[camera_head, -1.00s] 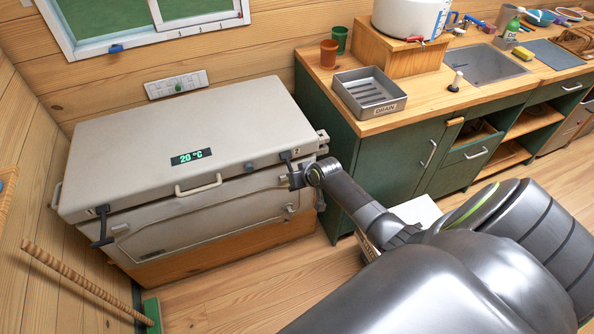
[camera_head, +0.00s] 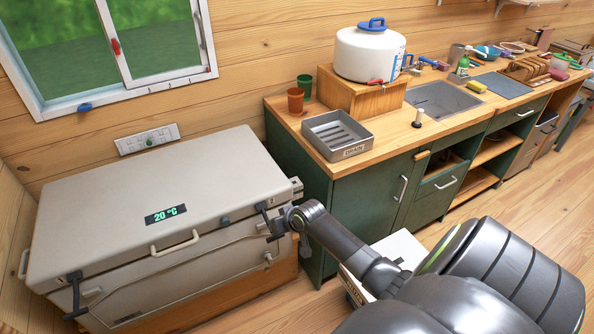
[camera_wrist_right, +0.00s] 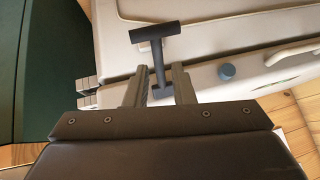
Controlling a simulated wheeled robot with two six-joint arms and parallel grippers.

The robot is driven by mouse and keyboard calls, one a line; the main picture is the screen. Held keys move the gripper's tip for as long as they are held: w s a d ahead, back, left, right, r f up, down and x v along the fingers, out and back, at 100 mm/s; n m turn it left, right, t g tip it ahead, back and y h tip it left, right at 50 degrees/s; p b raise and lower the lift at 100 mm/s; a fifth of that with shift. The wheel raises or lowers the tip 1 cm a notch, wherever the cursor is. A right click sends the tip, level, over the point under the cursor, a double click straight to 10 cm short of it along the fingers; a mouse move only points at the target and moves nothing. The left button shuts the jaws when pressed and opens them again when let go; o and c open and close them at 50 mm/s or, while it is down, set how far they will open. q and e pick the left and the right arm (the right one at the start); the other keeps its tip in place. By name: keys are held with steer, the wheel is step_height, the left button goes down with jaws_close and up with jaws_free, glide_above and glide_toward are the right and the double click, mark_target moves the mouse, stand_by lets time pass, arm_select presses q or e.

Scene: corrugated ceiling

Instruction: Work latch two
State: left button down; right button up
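The grey chest (camera_head: 110,195) stands at the left with its lid down and a green "20 °C" display (camera_head: 165,214). Latch two (camera_head: 263,209) is a black T-shaped handle at the chest's right front corner. My right gripper (camera_head: 276,226) is at this latch. In the right wrist view the latch's crossbar (camera_wrist_right: 154,31) lies beyond the fingertips. Its stem runs down between the two fingers of my right gripper (camera_wrist_right: 159,70), with narrow gaps showing on both sides. The other black latch (camera_head: 75,293) hangs at the left front corner. My left gripper is out of view.
A green counter (camera_head: 345,210) stands right of the chest, with a grey drain tray (camera_head: 337,135), two cups and a white water tank (camera_head: 370,52). A pale lid handle (camera_head: 174,243) sits at the chest's front middle. Wooden floor (camera_head: 510,200) is free at the right.

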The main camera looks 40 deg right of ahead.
steer(key=v, duration=1.3)
steer(key=shift+s+r, duration=0.15)
steer(key=shift+r, duration=0.1)
